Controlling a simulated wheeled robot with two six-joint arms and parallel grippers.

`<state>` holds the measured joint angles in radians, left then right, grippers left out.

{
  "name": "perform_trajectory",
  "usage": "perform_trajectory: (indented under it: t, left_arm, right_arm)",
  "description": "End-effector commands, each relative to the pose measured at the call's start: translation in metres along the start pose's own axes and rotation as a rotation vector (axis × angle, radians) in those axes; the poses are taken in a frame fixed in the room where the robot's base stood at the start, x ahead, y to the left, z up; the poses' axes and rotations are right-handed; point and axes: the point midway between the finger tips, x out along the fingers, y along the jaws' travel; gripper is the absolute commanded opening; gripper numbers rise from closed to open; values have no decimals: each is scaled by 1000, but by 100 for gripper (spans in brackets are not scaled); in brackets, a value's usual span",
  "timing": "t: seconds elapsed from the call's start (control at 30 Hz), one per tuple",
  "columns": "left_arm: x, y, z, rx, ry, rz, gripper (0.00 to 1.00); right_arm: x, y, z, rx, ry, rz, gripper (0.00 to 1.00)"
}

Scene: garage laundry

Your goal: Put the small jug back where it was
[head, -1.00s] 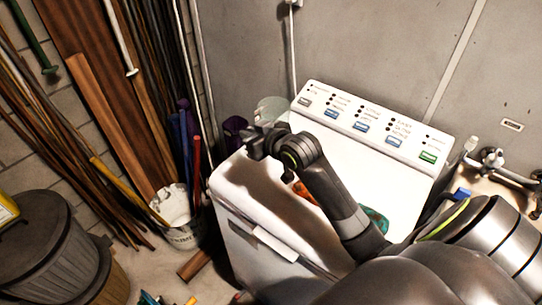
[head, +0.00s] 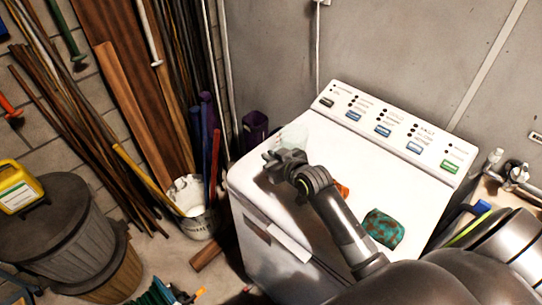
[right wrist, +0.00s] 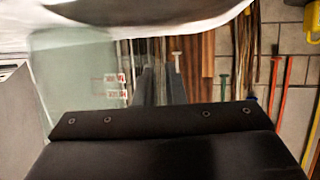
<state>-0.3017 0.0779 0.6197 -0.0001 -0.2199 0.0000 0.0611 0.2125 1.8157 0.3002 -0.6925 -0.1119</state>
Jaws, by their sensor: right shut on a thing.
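The small jug is clear and pale with red markings; it shows at the left of the right wrist view (right wrist: 88,75). In the head view the jug (head: 294,136) is a faint, see-through shape just behind my right gripper (head: 271,160), at the left back of the white washing machine (head: 262,190). My right gripper is shut on the jug; its fingers also show in the right wrist view (right wrist: 160,88). The exact grasp point is hidden, and I cannot tell whether the jug touches the machine's top. My left gripper is not in view.
On the machine's top lie a green and brown cloth-like thing (head: 383,229) and a small orange thing (head: 341,190), partly behind my right arm. The control panel (head: 395,125) rises at the back. A dark purple container (head: 255,127) stands beyond the left back corner.

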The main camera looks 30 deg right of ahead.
Motion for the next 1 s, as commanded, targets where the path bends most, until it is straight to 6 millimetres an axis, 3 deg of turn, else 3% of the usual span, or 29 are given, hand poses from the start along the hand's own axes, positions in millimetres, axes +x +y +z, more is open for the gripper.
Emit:
perform_trajectory:
  t: [0.1, 0.13, 0.27, 0.67, 1.0]
  left_arm:
    - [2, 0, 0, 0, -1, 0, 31]
    - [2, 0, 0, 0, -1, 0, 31]
    - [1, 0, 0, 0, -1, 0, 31]
    - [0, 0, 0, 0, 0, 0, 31]
    - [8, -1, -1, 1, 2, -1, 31]
  right_arm:
    - [2, 0, 4, 0, 1, 0, 0]
    - [1, 0, 3, 0, 1, 0, 14]
    - [1, 0, 2, 0, 0, 0, 31]
    - [-3, 0, 0, -1, -1, 0, 32]
    - [-53, 1, 1, -3, 1, 1, 32]
